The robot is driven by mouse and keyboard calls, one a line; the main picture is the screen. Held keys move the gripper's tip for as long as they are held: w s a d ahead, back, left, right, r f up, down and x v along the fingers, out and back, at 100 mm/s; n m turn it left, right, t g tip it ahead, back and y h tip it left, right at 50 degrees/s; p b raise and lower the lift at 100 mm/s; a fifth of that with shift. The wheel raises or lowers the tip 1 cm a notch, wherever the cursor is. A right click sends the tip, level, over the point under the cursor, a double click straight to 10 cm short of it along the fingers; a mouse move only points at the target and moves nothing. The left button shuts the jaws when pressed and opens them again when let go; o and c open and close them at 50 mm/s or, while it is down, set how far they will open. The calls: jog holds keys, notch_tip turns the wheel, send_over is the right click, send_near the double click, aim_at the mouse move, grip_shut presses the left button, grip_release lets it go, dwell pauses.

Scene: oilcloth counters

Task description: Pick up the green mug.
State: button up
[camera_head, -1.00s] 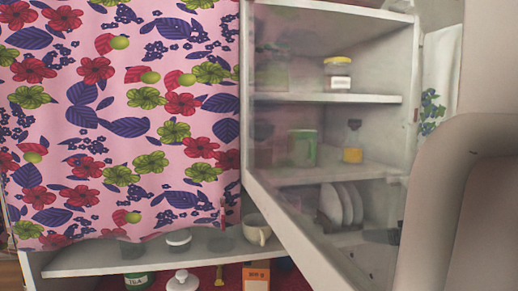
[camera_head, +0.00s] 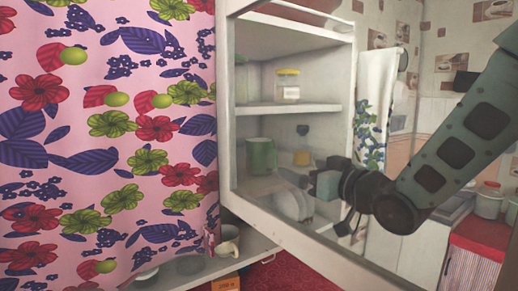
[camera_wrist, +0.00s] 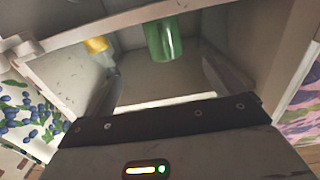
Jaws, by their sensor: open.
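The green mug (camera_head: 261,155) stands upright on the middle shelf of the white cabinet, seen through the cabinet's open front. In the wrist view the mug (camera_wrist: 163,40) is beyond the fingers, roughly centred between them near the top, apart from them. My gripper (camera_head: 302,180) reaches in from the right in the head view, at about shelf height, to the right of the mug. In the wrist view my gripper (camera_wrist: 160,72) has its two fingers spread with nothing between them.
A yellow-lidded jar (camera_head: 288,85) is on the shelf above. A pink flowered curtain (camera_head: 90,150) hangs at the left; a towel (camera_head: 372,105) hangs at the right.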

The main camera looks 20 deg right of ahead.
jog(key=p+x, duration=0.5)
jog(key=x, duration=0.4)
jog(key=shift+w+a, duration=0.15)
jog(key=shift+w, duration=0.2)
jog(key=shift+w+a+r+p, duration=0.25)
jog(key=shift+w+p, duration=0.2)
jog(key=shift+p, duration=0.25)
jog(key=p+x, duration=0.1)
jog(key=x, duration=0.1)
jog(key=p+x, duration=0.1)
jog(key=p, duration=0.1)
jog(key=shift+w+a, duration=0.3)
jog(key=shift+a, duration=0.05)
jog(key=shift+w+f, duration=0.15)
jog(key=shift+w, duration=0.05)
jog(key=shift+c, duration=0.3)
jog(key=c, duration=1)
jog(key=shift+c, duration=0.9)
